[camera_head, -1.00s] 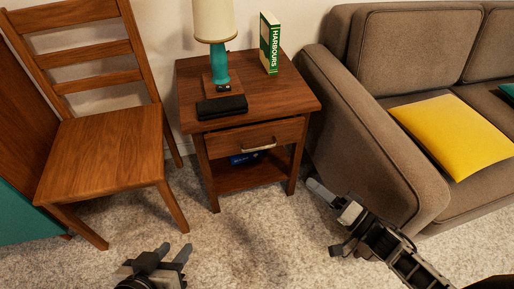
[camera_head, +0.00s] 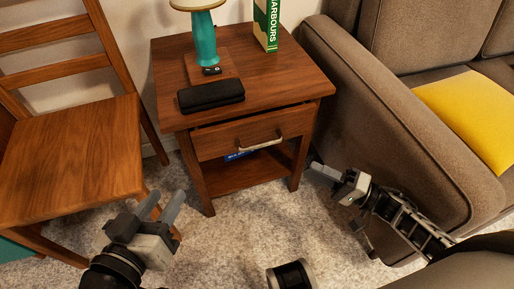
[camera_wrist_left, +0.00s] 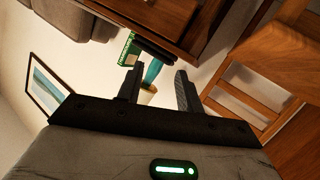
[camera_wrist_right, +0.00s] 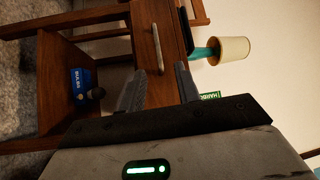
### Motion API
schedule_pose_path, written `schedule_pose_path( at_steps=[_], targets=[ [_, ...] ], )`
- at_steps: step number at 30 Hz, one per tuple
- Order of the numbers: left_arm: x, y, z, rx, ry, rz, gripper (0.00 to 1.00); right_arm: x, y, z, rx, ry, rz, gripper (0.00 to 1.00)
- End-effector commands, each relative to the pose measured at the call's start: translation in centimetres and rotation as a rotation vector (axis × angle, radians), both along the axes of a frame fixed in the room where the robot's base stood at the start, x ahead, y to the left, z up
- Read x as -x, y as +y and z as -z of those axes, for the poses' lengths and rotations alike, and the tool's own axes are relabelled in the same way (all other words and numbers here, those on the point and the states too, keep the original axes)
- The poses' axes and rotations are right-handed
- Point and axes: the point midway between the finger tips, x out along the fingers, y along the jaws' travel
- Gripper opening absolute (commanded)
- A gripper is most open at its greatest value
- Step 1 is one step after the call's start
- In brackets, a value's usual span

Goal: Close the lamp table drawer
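The wooden lamp table (camera_head: 290,80) stands ahead in the head view. Its drawer (camera_head: 225,141) is slightly pulled out, with a dark gap along its top edge and a pale bar handle (camera_head: 262,146) across its front. The handle also shows upright in the right wrist view (camera_wrist_right: 158,48). My left gripper (camera_head: 164,205) is open and empty, in front of the table's left leg and apart from it. My right gripper (camera_head: 334,194) is open and empty, right of the table's front right leg, close to the sofa arm; the right wrist view shows its fingers apart.
A teal lamp (camera_head: 204,40), a black case (camera_head: 211,96) and a green book (camera_head: 267,22) stand on the tabletop. A blue item (camera_head: 236,156) is on the lower shelf. A wooden chair (camera_head: 70,150) is at left, a brown sofa (camera_head: 400,150) at right. Carpet in front is clear.

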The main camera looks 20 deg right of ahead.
Motion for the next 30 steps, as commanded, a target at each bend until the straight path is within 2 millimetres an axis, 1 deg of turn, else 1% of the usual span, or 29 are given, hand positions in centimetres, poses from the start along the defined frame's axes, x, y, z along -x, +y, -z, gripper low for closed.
schedule_pose_path(
  at_steps=[1, 5, 8, 18, 21, 25, 30],
  targets=[
    [0.1, -0.1, 0.3, 0.011, -0.014, 0.002, 0.36, 0.0, 0.0, 0.9, 0.000, 0.000, 0.000, 0.33],
    [0.1, -0.2, -0.2, 0.026, -0.026, 0.004, 0.36, -0.5, 0.6, 0.8, -0.001, -0.001, 0.000, 0.33],
    [0.1, -0.3, -0.3, 0.034, -0.026, 0.005, 0.36, -1.4, 1.6, 0.4, -0.002, -0.005, 0.000, 0.33],
    [0.0, -0.6, 0.2, 0.099, -0.025, 0.009, 0.36, -6.3, 6.9, -0.4, -0.003, -0.006, -0.001, 0.33],
    [0.1, -0.8, 0.0, 0.128, -0.028, 0.012, 0.36, -7.7, 8.4, -0.7, -0.003, -0.006, 0.000, 0.33],
    [0.0, -0.9, -0.5, 0.166, -0.038, 0.013, 0.36, -9.2, 10.0, -1.1, -0.004, -0.005, 0.001, 0.33],
    [-0.2, -1.1, -1.2, 0.204, -0.052, 0.012, 0.36, -10.4, 11.3, -1.4, -0.001, -0.003, 0.000, 0.33]
  ],
)
